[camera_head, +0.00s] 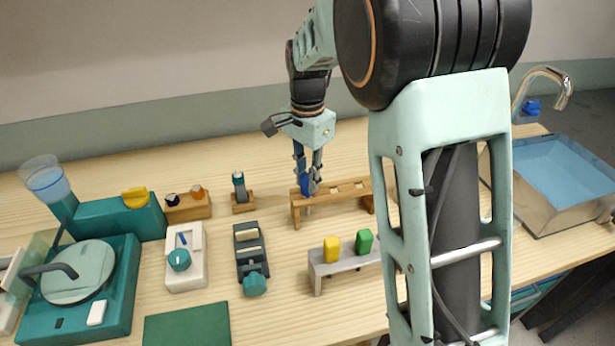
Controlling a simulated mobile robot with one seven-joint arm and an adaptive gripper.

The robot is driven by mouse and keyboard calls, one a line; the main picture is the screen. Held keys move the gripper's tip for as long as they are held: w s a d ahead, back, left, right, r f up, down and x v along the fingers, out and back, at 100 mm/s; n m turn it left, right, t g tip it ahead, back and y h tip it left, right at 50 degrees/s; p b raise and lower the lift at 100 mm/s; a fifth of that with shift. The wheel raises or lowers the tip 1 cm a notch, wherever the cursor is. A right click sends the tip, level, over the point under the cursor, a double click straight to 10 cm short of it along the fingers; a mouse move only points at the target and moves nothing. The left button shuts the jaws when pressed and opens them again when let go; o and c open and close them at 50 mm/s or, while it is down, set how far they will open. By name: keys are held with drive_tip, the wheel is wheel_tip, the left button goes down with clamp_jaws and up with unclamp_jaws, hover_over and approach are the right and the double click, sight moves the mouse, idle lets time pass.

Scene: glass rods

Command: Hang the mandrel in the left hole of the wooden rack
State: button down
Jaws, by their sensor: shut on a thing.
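The wooden rack (333,197) stands near the middle of the table, with a row of openings along its top bar. My gripper (308,180) points down over the rack's left end. It is shut on the blue handle of the mandrel (306,187), which looks upright. The handle sits at the left hole, and a short pale part shows just below the bar there. I cannot tell whether the handle rests on the bar. The rack's right end is close to my arm, and the fingers partly cover the handle.
A grey rack (348,263) with yellow and green pieces stands in front. A small wooden stand (243,203) and a dark roller device (251,257) are to the left. A teal machine (80,290) is at far left, a water basin (565,180) at right. My arm hides the table's right part.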

drive_tip(key=c, duration=1.7)
unclamp_jaws()
